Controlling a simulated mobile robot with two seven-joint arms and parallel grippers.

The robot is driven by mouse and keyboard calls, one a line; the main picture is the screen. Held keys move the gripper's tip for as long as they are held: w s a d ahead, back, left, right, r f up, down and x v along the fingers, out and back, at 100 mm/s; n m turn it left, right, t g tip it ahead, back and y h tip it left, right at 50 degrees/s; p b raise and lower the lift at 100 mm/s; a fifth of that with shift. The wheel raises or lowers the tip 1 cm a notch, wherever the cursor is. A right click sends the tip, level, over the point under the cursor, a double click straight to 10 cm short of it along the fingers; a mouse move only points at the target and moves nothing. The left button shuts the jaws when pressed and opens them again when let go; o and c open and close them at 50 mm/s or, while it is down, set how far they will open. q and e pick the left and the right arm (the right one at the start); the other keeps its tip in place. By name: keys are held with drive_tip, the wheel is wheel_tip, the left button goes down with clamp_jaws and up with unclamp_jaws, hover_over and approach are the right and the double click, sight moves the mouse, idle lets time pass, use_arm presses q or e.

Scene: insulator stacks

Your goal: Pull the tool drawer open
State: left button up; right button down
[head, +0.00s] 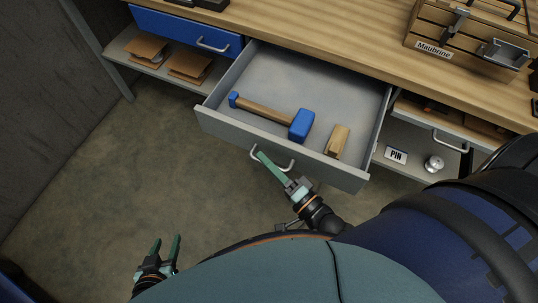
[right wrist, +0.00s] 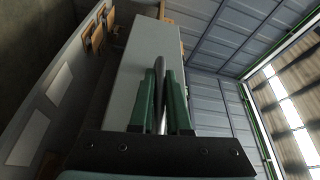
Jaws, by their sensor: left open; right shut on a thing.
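The grey tool drawer (head: 225,126) is pulled well out from under the workbench in the head view. A blue-headed mallet (head: 268,112) with a wooden handle and a small wooden block (head: 337,141) lie inside it. My right gripper (head: 258,153) is shut on the drawer's handle (head: 288,166) at the drawer front. In the right wrist view, its green fingers (right wrist: 162,100) close around the handle bar, with the grey drawer front (right wrist: 150,50) behind. My left gripper (head: 167,246) is open and empty, low over the floor at the lower left.
A blue drawer (head: 175,26) is shut at the left, above a shelf (head: 120,45) with brown items. At the right are a PIN-labelled compartment (head: 396,155) and another handled drawer (head: 450,143). The wooden benchtop (head: 330,45) carries a Maubrine rack (head: 434,49). Floor at the left is clear.

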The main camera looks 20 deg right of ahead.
drive_tip(key=c, duration=0.9)
unclamp_jaws()
use_arm(q)
drive_tip(key=shift+s+d, duration=0.1)
use_arm(e)
drive_tip(key=shift+s, duration=0.1)
